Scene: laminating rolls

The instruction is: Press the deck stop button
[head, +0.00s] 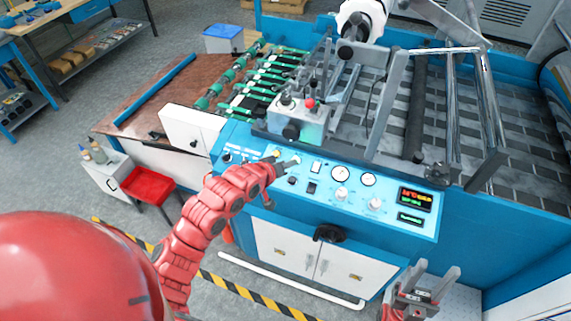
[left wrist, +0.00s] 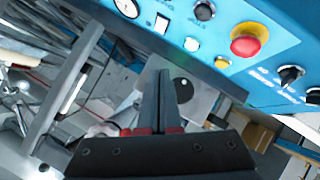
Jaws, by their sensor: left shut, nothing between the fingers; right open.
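A red button (head: 309,103) stands on top of a grey box (head: 302,124) on the machine deck. A red mushroom button on a yellow base (left wrist: 249,40) is on the blue panel in the left wrist view; my left arm seems to hide it in the head view. No readable label shows which is the deck stop button. My left gripper (head: 287,162) is shut and empty over the panel, apart from the deck's red button. Its fingers (left wrist: 163,98) cross in front of a grey surface with a black knob (left wrist: 183,90). My right gripper (head: 434,274) is open and empty, low at right.
The blue panel (head: 325,205) carries gauges (head: 341,174), knobs, switches and displays (head: 413,198). Metal bars and rollers (head: 415,110) rise behind the grey box. A red stool (head: 148,187) and a white cabinet stand at left.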

